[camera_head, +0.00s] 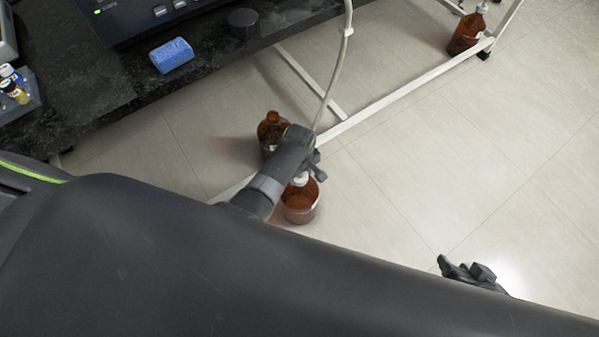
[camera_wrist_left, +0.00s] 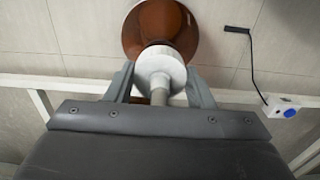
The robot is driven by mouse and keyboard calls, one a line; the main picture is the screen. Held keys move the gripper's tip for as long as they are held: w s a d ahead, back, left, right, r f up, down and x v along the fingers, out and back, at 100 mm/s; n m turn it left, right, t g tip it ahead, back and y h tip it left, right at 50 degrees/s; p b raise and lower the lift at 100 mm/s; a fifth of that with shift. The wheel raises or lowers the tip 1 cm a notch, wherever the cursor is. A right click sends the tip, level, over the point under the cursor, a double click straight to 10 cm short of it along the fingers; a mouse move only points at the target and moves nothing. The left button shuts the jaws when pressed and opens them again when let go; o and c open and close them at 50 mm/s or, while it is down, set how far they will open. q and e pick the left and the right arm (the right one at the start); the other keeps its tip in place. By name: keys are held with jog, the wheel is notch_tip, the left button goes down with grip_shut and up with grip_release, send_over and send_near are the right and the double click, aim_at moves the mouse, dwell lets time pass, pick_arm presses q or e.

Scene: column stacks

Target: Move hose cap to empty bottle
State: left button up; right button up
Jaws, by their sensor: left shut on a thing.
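My left gripper (camera_head: 314,168) is shut on the white hose cap (camera_wrist_left: 160,68), which shows between its fingers in the left wrist view. The cap is right over the mouth of an amber bottle (camera_head: 300,205); I cannot tell whether it is seated. This bottle also shows in the left wrist view (camera_wrist_left: 187,37). A second amber bottle (camera_head: 269,130) stands just behind, with an open neck and no cap, partly hidden by my left arm. I cannot tell the fill of either. My right gripper (camera_head: 465,268) is low at the right, partly hidden, away from the bottles.
A pale hose (camera_head: 340,65) rises from my left gripper. A white frame rail (camera_head: 400,100) runs along the floor. Another capped amber bottle (camera_head: 467,33) stands far right. A dark bench (camera_head: 85,80) holds a blue sponge (camera_head: 171,54). Floor at right is clear.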

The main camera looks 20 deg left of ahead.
pick_arm(q)
jog(key=shift+f, duration=0.85)
pick_arm(e)
jog(key=shift+f, duration=0.25)
dwell(0.6)
pick_arm(q)
jog(key=o, duration=1)
jog(key=shift+o, duration=0.2)
notch_tip(320, 180, up, 17)
jog(key=p, duration=0.7)
jog(key=shift+r, duration=0.2)
pick_arm(e)
jog(key=s+d+f+g, duration=0.1)
jog(key=s+f+g, duration=0.5)
jog(key=f, duration=0.6)
jog(key=shift+s+d+h, duration=0.4)
jog(key=shift+s, duration=0.3)
